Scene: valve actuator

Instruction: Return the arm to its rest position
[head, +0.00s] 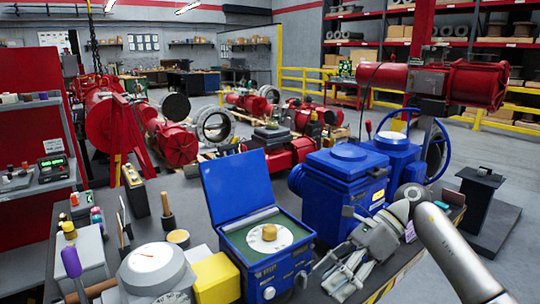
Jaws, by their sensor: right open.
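My right arm comes in from the lower right, and its gripper (332,276) is open and empty. It hangs over the front part of the dark workbench (400,262), just right of the open blue control box (262,262). The control box has its lid raised and a yellow knob (269,232) on a pale dial inside. The large blue valve actuator (338,190) stands behind the gripper. Whether the fingertips touch the bench or the box cannot be told. My left gripper is not in view.
A round white gauge (154,268) and a yellow block (216,278) stand left of the control box. A blue handwheel (441,150) rises behind the arm. Red actuators (175,143) fill the floor behind the bench. A dark pedestal (480,195) stands at right.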

